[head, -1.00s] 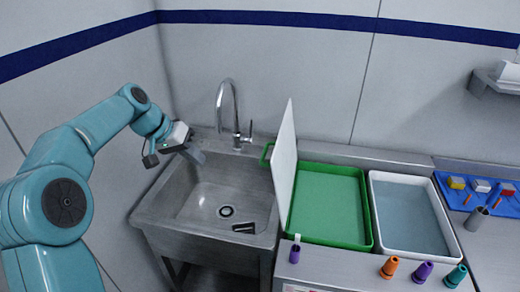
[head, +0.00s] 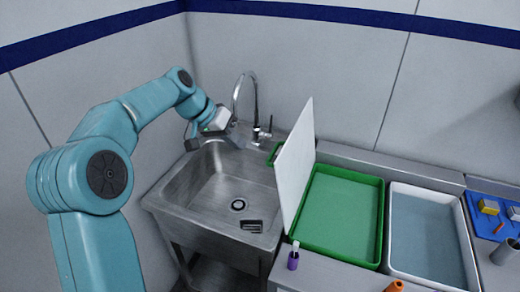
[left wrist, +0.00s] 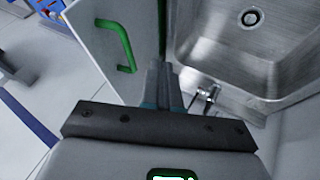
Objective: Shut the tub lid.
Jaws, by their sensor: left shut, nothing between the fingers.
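The white tub lid (head: 296,165) stands nearly upright along the left edge of the green tub (head: 316,236), which is open and holds green liquid. The lid's green handle (head: 274,153) sticks out on its left side; the lid (left wrist: 90,32) and handle (left wrist: 124,45) also show in the left wrist view. My left gripper (head: 240,139) is above the back of the sink, left of the lid. Its fingers (left wrist: 162,82) are shut and empty, and appear beside the lid face near the handle; I cannot tell whether they touch it. My right gripper is out of view.
A metal sink (head: 220,190) with a tall faucet (head: 256,105) lies left of the tub. A white tray (head: 466,255) of bluish liquid stands to the right. A purple bottle (head: 293,256) stands at the tub's front left. A blue board (head: 486,222) lies far right.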

